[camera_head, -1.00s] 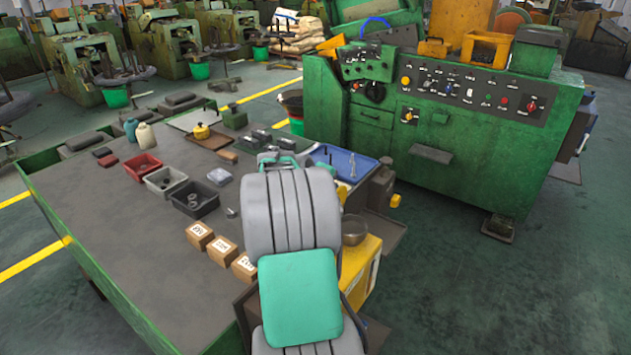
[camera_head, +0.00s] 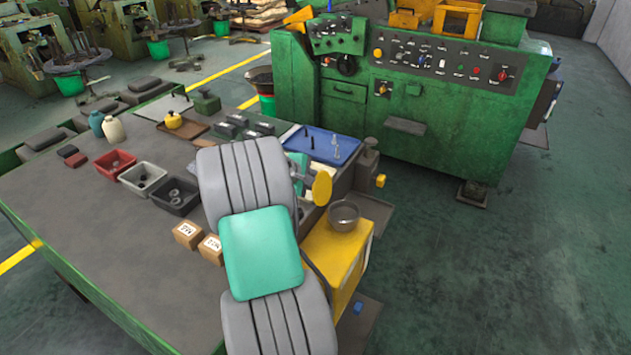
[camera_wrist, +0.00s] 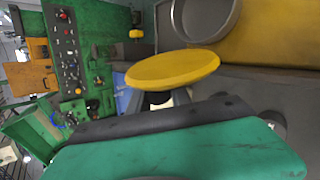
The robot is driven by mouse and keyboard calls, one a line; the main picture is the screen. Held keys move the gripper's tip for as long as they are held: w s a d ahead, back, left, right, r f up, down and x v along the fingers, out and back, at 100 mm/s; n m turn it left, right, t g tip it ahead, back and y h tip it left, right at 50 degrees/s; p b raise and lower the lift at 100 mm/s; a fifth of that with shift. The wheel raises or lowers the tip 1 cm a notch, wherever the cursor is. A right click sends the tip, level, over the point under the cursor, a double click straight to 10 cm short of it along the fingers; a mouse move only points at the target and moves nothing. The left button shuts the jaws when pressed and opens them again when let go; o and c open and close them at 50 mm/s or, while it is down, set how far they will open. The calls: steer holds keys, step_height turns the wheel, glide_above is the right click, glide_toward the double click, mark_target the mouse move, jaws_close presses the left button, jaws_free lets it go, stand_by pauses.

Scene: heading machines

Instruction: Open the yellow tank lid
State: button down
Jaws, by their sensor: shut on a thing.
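The yellow tank (camera_head: 318,247) stands at the near right end of the bench. A round grey metal bowl-like opening (camera_head: 344,217) shows on its top, uncovered. The grey rim also shows in the wrist view (camera_wrist: 236,24), beside the tank's yellow top (camera_wrist: 275,35). The round yellow lid (camera_head: 322,188) is apart from the tank, tilted on edge, to the upper left of the opening. My gripper (camera_head: 299,186) is shut on the lid. In the wrist view the lid (camera_wrist: 172,68) lies across the fingers (camera_wrist: 165,98) and partly hides them. My arm hides part of the bench.
A blue tray (camera_head: 320,146) with small parts lies behind the lid. Red (camera_head: 115,164), white (camera_head: 142,178) and black (camera_head: 174,195) bins and cardboard boxes (camera_head: 187,234) are on the bench. A green machine (camera_head: 440,130) stands behind. The floor at right is clear.

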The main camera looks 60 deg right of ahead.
steer(key=c, duration=1.2)
jaws_free()
steer(key=shift+c, duration=0.2)
steer(key=b+v, duration=0.1)
steer(key=v, duration=0.6)
steer(key=shift+a+r+b, duration=0.25)
steer(key=shift+a+b, duration=0.05)
steer(key=shift+b, duration=0.05)
